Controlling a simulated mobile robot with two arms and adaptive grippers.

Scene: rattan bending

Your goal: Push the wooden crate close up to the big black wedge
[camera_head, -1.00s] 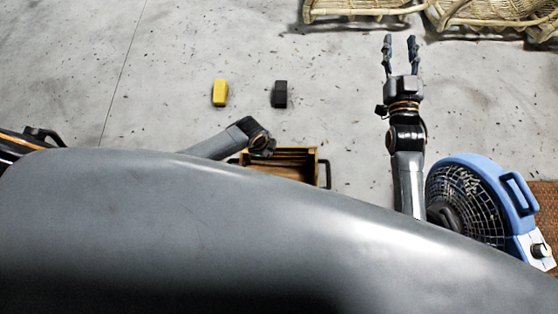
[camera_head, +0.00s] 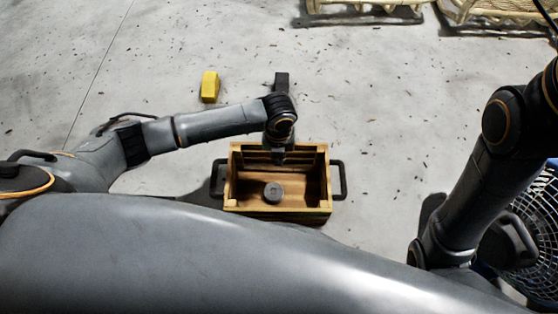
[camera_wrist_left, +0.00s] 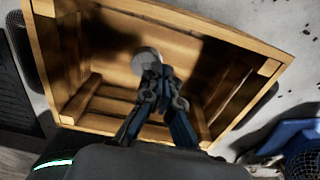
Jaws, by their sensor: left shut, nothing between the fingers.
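The wooden crate (camera_head: 324,180) stands open-topped on the floor in front of me, with a black handle at each end. The black wedge (camera_head: 282,80) lies on the floor beyond it, with a gap of bare floor between them, partly hidden by my left arm. My left gripper (camera_head: 278,156) points down at the crate's far side. In the left wrist view the shut, empty fingers (camera_wrist_left: 160,82) are over the crate's inside (camera_wrist_left: 95,95); whether they touch it I cannot tell.
A grey round piece (camera_head: 273,192) lies in the crate. A yellow block (camera_head: 210,86) lies left of the black wedge. Rattan furniture (camera_head: 365,12) stands at the far edge, and a blue fan (camera_head: 540,225) at the right.

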